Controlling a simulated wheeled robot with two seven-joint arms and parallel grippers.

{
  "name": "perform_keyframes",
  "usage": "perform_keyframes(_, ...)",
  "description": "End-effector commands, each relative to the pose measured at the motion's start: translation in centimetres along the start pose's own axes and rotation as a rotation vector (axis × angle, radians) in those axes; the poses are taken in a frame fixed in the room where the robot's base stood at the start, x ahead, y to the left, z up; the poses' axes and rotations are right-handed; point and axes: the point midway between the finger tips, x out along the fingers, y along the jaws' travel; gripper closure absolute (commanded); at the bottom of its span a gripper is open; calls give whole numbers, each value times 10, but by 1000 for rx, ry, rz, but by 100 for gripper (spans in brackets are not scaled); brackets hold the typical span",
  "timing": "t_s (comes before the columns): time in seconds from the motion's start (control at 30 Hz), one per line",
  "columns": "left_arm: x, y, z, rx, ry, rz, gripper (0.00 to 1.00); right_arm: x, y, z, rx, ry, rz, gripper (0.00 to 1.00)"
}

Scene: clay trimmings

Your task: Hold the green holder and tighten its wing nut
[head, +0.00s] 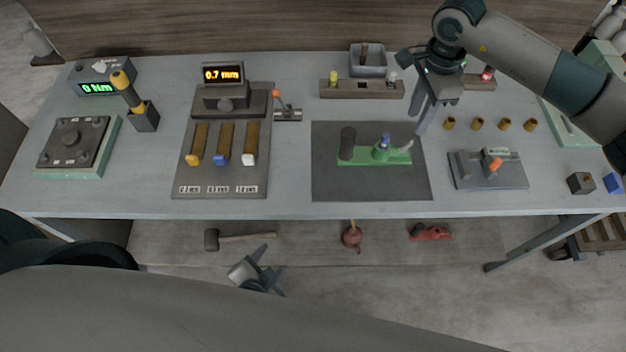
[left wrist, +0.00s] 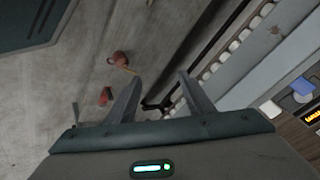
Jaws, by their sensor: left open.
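The green holder (head: 360,157) lies on a dark mat (head: 330,188) in the middle of the table. A black cylinder (head: 347,143) stands at its left end. A small blue part (head: 385,140), seemingly the wing nut, sits on its green boss, and a pale grey piece sticks out at its right end. My right gripper (head: 421,125) hangs just right of and behind the holder, apart from it; its finger gap is unclear. My left gripper (head: 270,264) is open and empty in front of the table's front edge; its spread fingers also show in the left wrist view (left wrist: 158,88).
A gauge board (head: 225,185) with a 0.7 mm display stands left of the mat. A grey fixture (head: 500,180) with an orange part lies to the right. A wooden block (head: 361,93) and grey bin stand behind. A mallet (head: 240,237) lies below the table.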

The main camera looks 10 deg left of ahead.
Motion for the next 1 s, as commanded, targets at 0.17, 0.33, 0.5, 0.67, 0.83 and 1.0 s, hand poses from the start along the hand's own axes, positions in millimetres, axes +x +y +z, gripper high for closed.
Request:
perform_keyframes(0.17, -35, -43, -64, 14, 130, -148, 52, 0, 0, 0, 0, 0, 0, 69)
perform_keyframes(0.33, -68, -77, -110, 45, 240, -271, 52, 0, 0, 0, 0, 0, 0, 69)
perform_keyframes(0.5, -89, -106, -150, 251, 339, -427, 52, 0, 0, 0, 0, 0, 0, 69)
perform_keyframes(0.67, -84, -116, -169, 546, 363, -546, 52, 0, 0, 0, 0, 0, 0, 69)
perform_keyframes(0.83, -70, -119, -184, 890, 358, -670, 52, 0, 0, 0, 0, 0, 0, 69)
perform_keyframes(1.0, -56, -118, -197, 1241, 336, -799, 52, 0, 0, 0, 0, 0, 0, 69)
